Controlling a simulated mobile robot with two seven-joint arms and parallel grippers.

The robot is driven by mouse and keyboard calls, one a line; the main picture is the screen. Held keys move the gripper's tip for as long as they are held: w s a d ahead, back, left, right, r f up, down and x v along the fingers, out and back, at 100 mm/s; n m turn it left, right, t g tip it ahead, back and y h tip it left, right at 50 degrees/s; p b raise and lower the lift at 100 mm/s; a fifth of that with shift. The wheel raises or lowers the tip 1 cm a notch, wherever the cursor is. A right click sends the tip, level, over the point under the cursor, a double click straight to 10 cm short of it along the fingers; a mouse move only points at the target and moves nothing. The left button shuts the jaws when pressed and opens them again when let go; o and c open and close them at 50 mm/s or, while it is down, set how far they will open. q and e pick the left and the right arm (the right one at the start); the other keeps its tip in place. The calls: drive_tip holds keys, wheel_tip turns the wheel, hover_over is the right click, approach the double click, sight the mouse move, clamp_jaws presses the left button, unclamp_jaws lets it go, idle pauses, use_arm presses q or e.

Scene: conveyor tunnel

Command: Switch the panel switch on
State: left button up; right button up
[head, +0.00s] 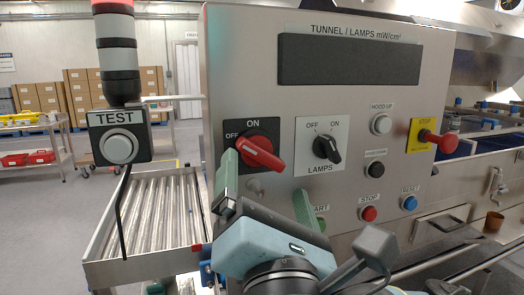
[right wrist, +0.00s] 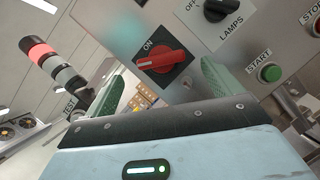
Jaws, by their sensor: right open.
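The red rotary switch (head: 258,150) sits on a black plate at the left of the steel control panel (head: 225,60), with OFF marked at its left and ON above it. Its handle slants down to the right in the head view. It also shows in the right wrist view (right wrist: 165,62). My right gripper (head: 264,176) is open, its green fingers spread below and in front of this switch; in the right wrist view the switch lies between the fingers (right wrist: 163,78), with nothing held. A black LAMPS switch (head: 327,148) is to the right. My left gripper is out of view.
A TEST button box (head: 118,148) and a signal tower (head: 117,50) stand left of the panel. A red STOP knob (head: 440,140) juts out at the right. Push buttons, including a red one (head: 369,214), line the panel. A roller conveyor (head: 150,215) lies below left.

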sight(264, 160)
drive_tip(key=x, duration=0.7)
drive_tip(key=shift+w, duration=0.3)
drive_tip(key=c, duration=1)
drive_tip(key=shift+a+m, duration=0.1)
drive_tip(key=shift+m, duration=0.5)
drive_tip(key=m+g+h, duration=0.1)
drive_tip(key=m, duration=0.2)
drive_tip(key=shift+f+h, duration=0.1)
drive_tip(key=shift+h, duration=0.2)
drive_tip(key=shift+m+g+h, duration=0.5)
drive_tip(key=shift+m, duration=1.4)
drive_tip(key=shift+f+m, duration=0.1)
drive_tip(key=shift+m, duration=0.2)
